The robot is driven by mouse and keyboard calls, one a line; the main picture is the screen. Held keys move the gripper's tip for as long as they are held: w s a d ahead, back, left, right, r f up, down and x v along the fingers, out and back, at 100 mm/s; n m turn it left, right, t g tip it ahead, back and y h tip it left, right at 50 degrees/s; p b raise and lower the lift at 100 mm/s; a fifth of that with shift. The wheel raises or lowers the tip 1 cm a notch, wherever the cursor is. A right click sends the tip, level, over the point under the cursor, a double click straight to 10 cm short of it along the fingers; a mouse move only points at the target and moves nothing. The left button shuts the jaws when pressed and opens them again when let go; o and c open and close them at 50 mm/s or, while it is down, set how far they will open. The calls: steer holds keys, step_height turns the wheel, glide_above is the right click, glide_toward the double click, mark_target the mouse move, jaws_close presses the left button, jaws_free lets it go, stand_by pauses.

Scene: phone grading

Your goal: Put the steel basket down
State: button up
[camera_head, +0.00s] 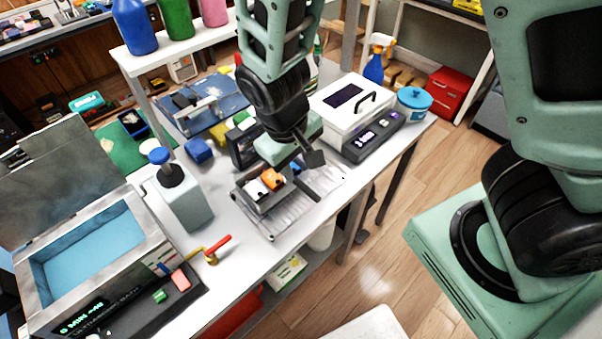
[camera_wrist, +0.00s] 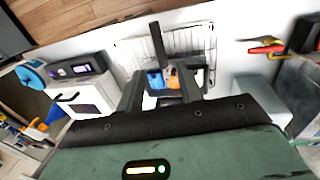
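The steel basket (camera_head: 262,203) is a small grey open box with a dark bar-like handle (camera_head: 307,190) out to its right. It holds orange, white and blue pieces and sits over a wire drain rack (camera_head: 290,222) on the bench, apparently resting on it. My gripper (camera_head: 302,160) is just above and behind the basket in the head view. In the wrist view, my two dark fingers (camera_wrist: 160,88) are spread wide, with the basket's contents (camera_wrist: 171,79) showing between them and the handle (camera_wrist: 158,44) beyond. The fingers look apart from the handle; their exact contact with the basket is unclear.
An open bath (camera_head: 88,250) with blue liquid stands at left, with a blue-capped bottle (camera_head: 185,205) beside it. A white lidded box (camera_head: 350,98) and a blue-lidded pot (camera_head: 413,103) stand at right. A red-handled valve (camera_head: 217,248) is at the front edge.

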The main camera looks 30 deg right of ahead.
steer(key=s+a+r+n+y, duration=0.2)
steer(key=s+a+r+n, duration=0.1)
steer(key=s+r, duration=0.9)
steer(key=shift+s+a+r+n+g+y, duration=0.15)
steer(key=shift+s+n+g+y, duration=0.2)
steer(key=shift+s+n, duration=0.3)
steer(key=shift+f, duration=0.25)
